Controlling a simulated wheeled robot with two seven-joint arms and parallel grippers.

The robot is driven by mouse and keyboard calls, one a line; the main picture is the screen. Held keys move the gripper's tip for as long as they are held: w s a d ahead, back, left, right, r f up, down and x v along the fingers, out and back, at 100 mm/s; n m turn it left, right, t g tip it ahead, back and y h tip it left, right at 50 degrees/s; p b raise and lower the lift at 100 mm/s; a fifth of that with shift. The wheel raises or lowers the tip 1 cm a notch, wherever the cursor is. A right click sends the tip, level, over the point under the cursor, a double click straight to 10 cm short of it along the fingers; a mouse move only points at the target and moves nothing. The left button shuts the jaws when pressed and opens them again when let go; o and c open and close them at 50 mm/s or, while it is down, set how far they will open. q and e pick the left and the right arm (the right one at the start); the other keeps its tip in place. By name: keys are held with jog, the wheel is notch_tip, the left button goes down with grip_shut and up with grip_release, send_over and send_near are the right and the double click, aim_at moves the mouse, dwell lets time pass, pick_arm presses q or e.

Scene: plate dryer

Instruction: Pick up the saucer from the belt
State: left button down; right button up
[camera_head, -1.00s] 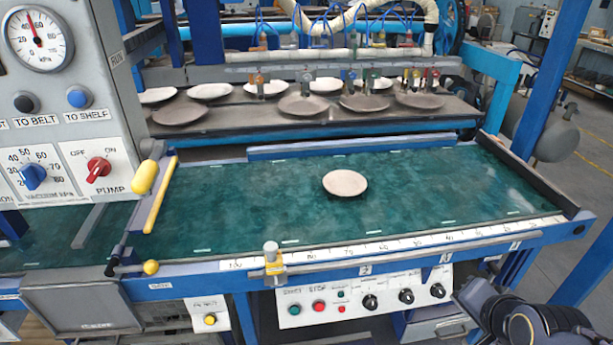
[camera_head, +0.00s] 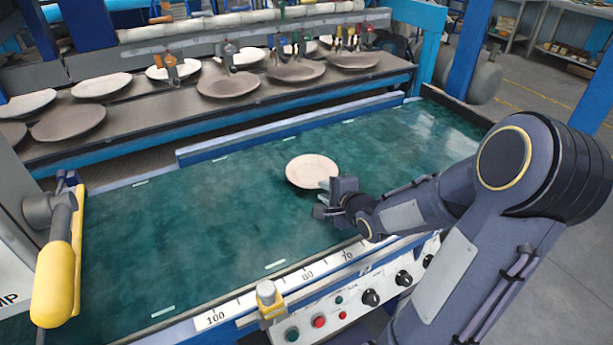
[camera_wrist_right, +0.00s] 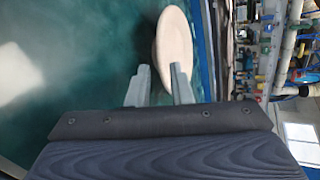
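A pale, round saucer (camera_head: 312,170) lies flat on the green belt (camera_head: 230,215), near the middle of the head view. My right gripper (camera_head: 324,196) is low over the belt on the near side of the saucer, close to its near edge. In the right wrist view the saucer (camera_wrist_right: 174,42) lies ahead of the two fingers (camera_wrist_right: 160,72). The fingers are apart, with the right one overlapping the saucer's near edge in the picture. I cannot tell whether they touch it. My left gripper is out of view.
Several plates stand on the shelf (camera_head: 140,112) behind the belt, below hanging clips. A blue rail (camera_head: 290,128) edges the belt's far side. In front are a ruler strip (camera_head: 275,292), a yellow-based clamp (camera_head: 268,300) and a knob panel (camera_head: 385,285). A yellow handle (camera_head: 55,285) stands at left.

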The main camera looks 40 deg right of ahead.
aim_at(317, 187)
jog(key=b+x, duration=0.1)
jog(key=x, duration=0.3)
jog(key=shift+w+f, duration=0.2)
jog(key=shift+w, duration=0.1)
grip_shut()
jog(key=shift+r, duration=0.15)
